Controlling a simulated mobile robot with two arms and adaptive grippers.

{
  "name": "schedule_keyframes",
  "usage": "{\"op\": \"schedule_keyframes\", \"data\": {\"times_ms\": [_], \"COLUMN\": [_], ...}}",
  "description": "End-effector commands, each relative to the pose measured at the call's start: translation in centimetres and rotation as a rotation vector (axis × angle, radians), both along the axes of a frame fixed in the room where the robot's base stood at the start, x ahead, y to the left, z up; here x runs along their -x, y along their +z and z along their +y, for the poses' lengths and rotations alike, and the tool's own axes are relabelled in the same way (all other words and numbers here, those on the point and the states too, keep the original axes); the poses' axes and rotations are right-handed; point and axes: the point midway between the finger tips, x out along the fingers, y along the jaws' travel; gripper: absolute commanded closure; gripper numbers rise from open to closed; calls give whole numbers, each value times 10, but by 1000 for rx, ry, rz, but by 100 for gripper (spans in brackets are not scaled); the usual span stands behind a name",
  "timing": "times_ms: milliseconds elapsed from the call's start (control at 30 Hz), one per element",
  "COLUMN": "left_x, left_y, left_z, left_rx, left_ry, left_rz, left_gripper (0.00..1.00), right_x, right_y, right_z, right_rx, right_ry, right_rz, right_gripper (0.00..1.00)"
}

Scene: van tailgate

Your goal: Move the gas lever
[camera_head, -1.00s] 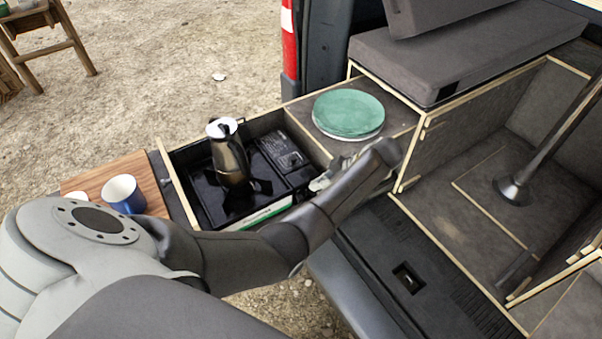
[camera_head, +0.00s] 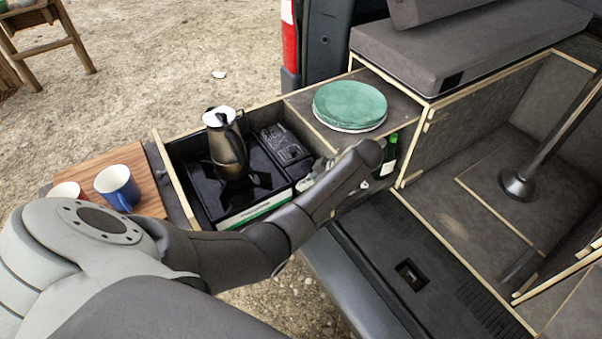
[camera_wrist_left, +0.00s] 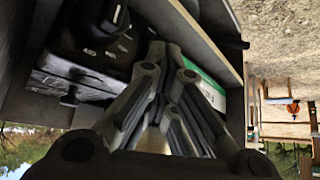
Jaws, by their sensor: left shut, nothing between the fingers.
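The black gas stove (camera_head: 203,196) sits in the pulled-out drawer, with a dark metal pot (camera_head: 229,152) standing on it. A dark panel with pale markings (camera_head: 284,146) is at the stove's right part. My left gripper (camera_head: 308,180) is low at the stove's front right corner, largely behind my own wrist. In the left wrist view, the fingers of my left gripper (camera_wrist_left: 166,58) come together, shut and empty, in front of the stove area. A dark rounded part with white marks (camera_wrist_left: 108,22) lies beyond them. I cannot clearly make out the gas lever or any contact with it. My right gripper is out of view.
Two mugs stand on a wooden board (camera_head: 146,184) at left, one of them blue (camera_head: 118,187). Green plates (camera_head: 350,105) sit on the counter at right. A green bottle (camera_head: 388,156) stands below, beside my wrist. A wooden drawer edge (camera_wrist_left: 206,38) runs close to my fingers.

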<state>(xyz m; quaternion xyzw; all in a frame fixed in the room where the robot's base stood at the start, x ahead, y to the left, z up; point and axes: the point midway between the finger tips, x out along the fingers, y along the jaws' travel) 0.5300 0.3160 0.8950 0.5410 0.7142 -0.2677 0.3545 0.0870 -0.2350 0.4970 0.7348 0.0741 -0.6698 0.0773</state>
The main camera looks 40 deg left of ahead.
Motion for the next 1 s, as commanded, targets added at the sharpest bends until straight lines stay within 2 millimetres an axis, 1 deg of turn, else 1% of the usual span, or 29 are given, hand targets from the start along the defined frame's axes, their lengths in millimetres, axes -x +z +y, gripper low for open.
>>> {"op": "schedule_keyframes", "data": {"times_ms": [167, 267, 333, 500, 567, 700, 767, 1000], "left_x": [2, 2, 1, 0, -1, -7, -8, -8], "left_y": [-13, -25, -21, -19, -17, -11, -10, -10], "left_z": [1, 1, 1, -2, -7, -24, -28, -29], "left_rx": [-1, 0, -1, 0, 1, 2, 0, -1], "left_ry": [2, 3, 2, 1, 0, 0, 1, 1], "left_rz": [5, 6, 4, 3, 2, 1, 2, 2], "left_gripper": [100, 100, 100, 100, 100, 100, 100, 100], "right_x": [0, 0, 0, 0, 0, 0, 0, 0], "right_y": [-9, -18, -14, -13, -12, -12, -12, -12], "right_z": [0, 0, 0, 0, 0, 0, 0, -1], "right_rx": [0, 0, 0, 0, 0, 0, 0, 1], "right_ry": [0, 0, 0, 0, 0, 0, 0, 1], "right_rz": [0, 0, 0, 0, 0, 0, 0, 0], "right_gripper": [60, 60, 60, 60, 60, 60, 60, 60]}}
